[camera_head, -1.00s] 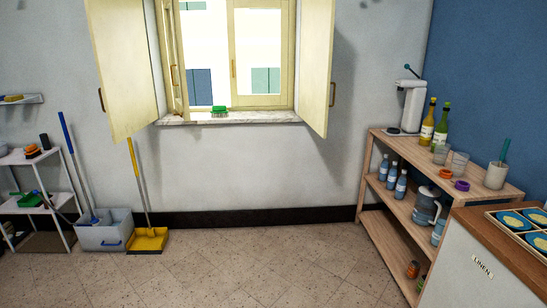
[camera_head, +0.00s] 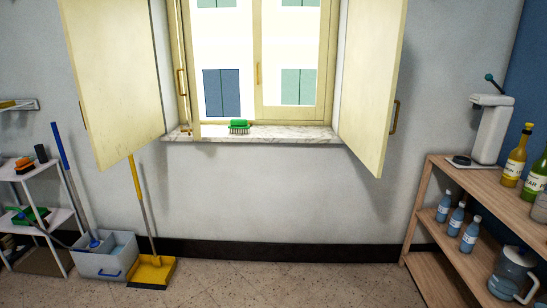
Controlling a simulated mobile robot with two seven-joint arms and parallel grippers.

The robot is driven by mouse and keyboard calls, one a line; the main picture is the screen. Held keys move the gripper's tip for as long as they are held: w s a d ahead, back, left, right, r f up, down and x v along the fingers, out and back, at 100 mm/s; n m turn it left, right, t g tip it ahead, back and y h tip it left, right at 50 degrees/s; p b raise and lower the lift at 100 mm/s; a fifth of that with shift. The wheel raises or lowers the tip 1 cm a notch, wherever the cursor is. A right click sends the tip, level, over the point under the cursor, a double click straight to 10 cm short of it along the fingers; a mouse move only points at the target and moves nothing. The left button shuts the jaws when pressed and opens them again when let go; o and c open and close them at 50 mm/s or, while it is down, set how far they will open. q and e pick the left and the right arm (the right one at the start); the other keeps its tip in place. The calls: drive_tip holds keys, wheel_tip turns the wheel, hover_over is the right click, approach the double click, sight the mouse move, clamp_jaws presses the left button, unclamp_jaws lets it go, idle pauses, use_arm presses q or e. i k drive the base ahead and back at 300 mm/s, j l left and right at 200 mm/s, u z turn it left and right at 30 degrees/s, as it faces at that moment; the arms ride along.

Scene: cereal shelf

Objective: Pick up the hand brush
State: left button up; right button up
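A green hand brush (camera_head: 239,126) with pale bristles sits on the marble window sill (camera_head: 290,134), in front of the window. It looks upright on its bristles, with nothing touching it from my side. Another green brush-like item (camera_head: 30,215) lies on the lower level of the white shelf at the left; its exact kind is hard to tell. Neither of my grippers shows in the head view.
Open shutters (camera_head: 112,80) and (camera_head: 372,85) stick out on both sides of the sill. A grey bucket (camera_head: 103,262) and a yellow dustpan (camera_head: 152,272) stand at the lower left. A wooden shelf (camera_head: 470,185) with bottles is at the right. The floor between is clear.

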sight(237, 125)
drive_tip(key=i+u, duration=0.1)
drive_tip(key=i, duration=1.35)
drive_tip(key=i+j+z, duration=0.2)
drive_tip(key=i, duration=0.45)
drive_tip(key=i+j+z, duration=0.15)
drive_tip(key=i, duration=0.5)
drive_tip(key=l, duration=0.1)
